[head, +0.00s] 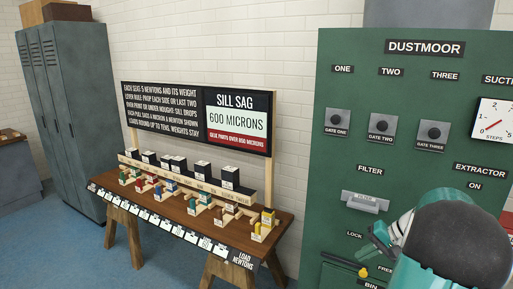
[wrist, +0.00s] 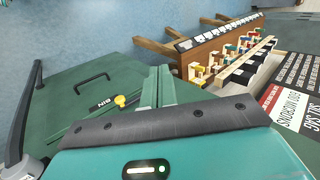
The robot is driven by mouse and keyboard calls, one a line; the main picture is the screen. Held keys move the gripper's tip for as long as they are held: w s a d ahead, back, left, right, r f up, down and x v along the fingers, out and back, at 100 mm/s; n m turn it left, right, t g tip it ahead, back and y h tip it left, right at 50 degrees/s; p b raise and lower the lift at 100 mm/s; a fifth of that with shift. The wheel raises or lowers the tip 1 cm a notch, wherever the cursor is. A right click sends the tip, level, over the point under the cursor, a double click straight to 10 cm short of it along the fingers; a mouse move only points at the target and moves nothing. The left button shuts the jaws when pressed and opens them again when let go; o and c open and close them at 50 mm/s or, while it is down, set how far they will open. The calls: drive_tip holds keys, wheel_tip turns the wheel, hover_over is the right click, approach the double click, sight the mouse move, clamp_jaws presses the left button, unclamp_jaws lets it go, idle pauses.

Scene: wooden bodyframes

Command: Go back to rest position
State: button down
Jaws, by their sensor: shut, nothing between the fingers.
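My gripper (head: 378,238) is in front of the lower part of the green Dustmoor cabinet (head: 345,62), below the grey filter handle (head: 365,201). Its fingers are shut with nothing between them; they also show in the wrist view (wrist: 157,85). Near the fingers is a yellow knob (head: 363,271), which shows in the wrist view too (wrist: 120,101), beside the BIN label. A dark bin handle (wrist: 92,78) sits on the green panel in the wrist view. My arm hides part of the cabinet's lower right.
A wooden trestle table (head: 180,213) with several coloured blocks and black weights stands left of the cabinet. A sill sag sign (head: 237,121) rises behind it. Grey lockers (head: 75,110) stand at the far left. Blue floor (head: 60,250) is open at the lower left.

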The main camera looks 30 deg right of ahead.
drive_tip(key=w+a+r+n+g+h, duration=0.1)
drive_tip(key=w+a+r+n, duration=0.15)
drive_tip(key=a, duration=0.55)
drive_tip(key=w+a+r+n+g, duration=0.1)
drive_tip(key=w+a+r, duration=0.15)
drive_tip(key=a, duration=0.65)
drive_tip(key=w+a+r+n+g+h, duration=0.1)
drive_tip(key=w+a+r+n, duration=0.15)
drive_tip(key=a, duration=0.55)
drive_tip(key=s+a+r+n+t+h, duration=0.1)
drive_tip(key=s+a, duration=0.3)
drive_tip(key=a, duration=0.6)
drive_tip(key=s+a+r+n+t+h, duration=0.1)
drive_tip(key=s+a+n, duration=0.3)
drive_tip(key=a, duration=0.5)
drive_tip(key=shift+s+a, duration=0.4)
drive_tip(key=shift+s, duration=0.25)
drive_tip(key=shift+d, duration=0.2)
